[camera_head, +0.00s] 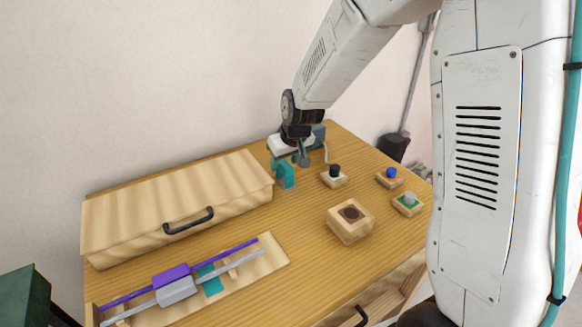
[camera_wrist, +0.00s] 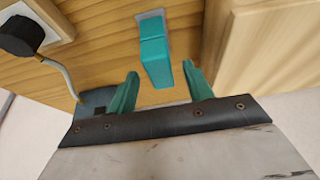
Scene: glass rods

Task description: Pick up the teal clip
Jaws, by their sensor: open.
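The teal clip (camera_head: 286,174) stands upright on the wooden table, just right of the wooden box. In the wrist view the teal clip (camera_wrist: 154,45) has a grey part at its far end. My gripper (camera_head: 289,160) is behind it in the head view, low over the table. In the wrist view my gripper (camera_wrist: 161,72) is open, with one teal finger on each side of the clip's near end.
The wooden box (camera_head: 180,205) with a black handle stands close left. Blue (camera_head: 390,176) and green (camera_head: 408,203) button blocks lie farther right. A tray (camera_head: 272,262) holds purple and grey rods in front.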

